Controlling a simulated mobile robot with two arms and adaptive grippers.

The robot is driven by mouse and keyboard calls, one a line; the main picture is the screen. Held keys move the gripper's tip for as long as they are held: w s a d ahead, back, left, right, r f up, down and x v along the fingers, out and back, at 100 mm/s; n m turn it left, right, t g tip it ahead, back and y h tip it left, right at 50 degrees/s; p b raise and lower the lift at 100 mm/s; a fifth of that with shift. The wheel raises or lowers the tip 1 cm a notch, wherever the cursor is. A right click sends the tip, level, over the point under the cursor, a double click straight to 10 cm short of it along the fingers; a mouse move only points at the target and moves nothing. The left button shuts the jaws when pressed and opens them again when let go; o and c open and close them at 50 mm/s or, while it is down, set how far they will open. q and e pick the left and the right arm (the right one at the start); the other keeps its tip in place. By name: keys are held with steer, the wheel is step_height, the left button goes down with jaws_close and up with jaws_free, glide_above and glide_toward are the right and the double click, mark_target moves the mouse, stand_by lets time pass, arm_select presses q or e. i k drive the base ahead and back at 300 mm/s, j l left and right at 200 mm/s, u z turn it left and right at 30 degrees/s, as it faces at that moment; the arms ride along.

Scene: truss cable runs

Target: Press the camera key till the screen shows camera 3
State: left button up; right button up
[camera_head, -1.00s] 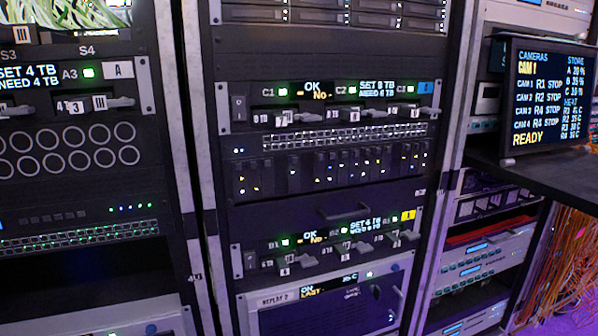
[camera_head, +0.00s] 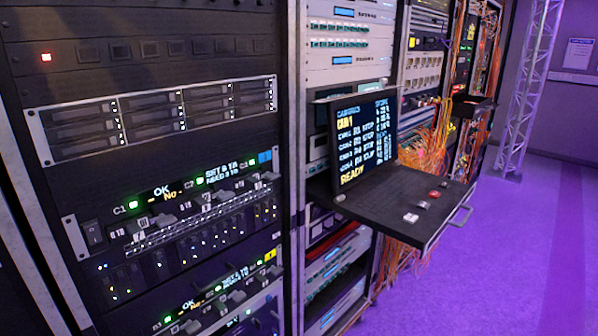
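The screen (camera_head: 364,143) stands upright on a dark pull-out shelf (camera_head: 400,222) in the rack. Neither of my grippers is in view.
The shelf juts into the aisle, with a handle (camera_head: 461,215) on its front edge. Server racks line the left and back. Orange cables (camera_head: 428,150) hang behind the shelf. A metal truss (camera_head: 528,90) stands at the back right. The purple floor (camera_head: 510,260) at right is clear.

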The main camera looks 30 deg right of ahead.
mark_target(410, 218)
steer(key=z, duration=1.8)
